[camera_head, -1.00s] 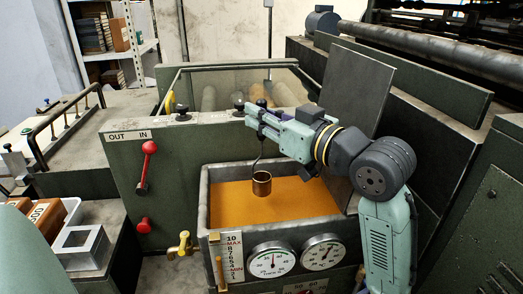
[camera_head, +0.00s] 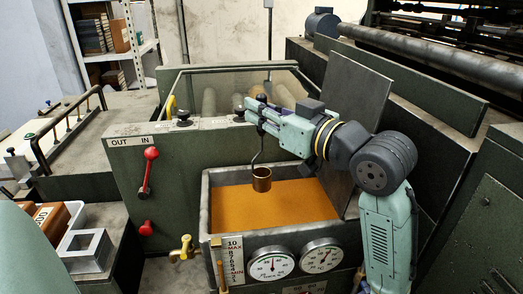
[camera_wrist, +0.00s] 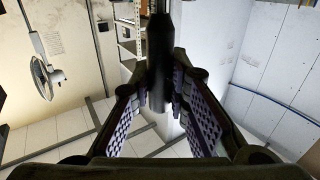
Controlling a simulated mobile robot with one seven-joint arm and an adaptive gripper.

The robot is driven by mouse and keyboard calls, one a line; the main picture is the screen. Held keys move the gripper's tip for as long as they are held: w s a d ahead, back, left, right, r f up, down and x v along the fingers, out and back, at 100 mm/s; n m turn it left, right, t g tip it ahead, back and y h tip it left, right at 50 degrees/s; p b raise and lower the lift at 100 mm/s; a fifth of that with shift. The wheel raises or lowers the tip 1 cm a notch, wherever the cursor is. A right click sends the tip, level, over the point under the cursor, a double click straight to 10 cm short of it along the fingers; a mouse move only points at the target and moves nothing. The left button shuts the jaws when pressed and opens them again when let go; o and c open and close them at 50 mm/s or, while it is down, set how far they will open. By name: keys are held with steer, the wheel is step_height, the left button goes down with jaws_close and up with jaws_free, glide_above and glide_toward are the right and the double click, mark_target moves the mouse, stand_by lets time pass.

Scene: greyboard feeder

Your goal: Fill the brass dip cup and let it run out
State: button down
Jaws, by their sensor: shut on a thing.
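The brass dip cup (camera_head: 262,180) hangs upright on a thin bent dark rod (camera_head: 257,150) over the orange liquid (camera_head: 285,203) in the grey tank (camera_head: 207,212). It appears clear of the surface, near the tank's back wall. No stream below it can be made out, and its inside is too small to read. My gripper (camera_head: 256,112) is above and behind the tank, shut on the cup's handle. In the wrist view, my gripper (camera_wrist: 162,88) has both patterned finger pads against the dark cylindrical handle (camera_wrist: 160,45); the cup itself is hidden there.
Two round dials (camera_head: 272,264) and a level scale (camera_head: 234,262) are on the tank's front. A brass tap (camera_head: 185,249) and red lever (camera_head: 151,154) stand left. A dark upright plate (camera_head: 350,110) stands behind my arm. A square metal frame (camera_head: 84,249) is at lower left.

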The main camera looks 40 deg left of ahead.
steer(key=shift+r+p, duration=1.6)
steer(key=shift+r, duration=0.65)
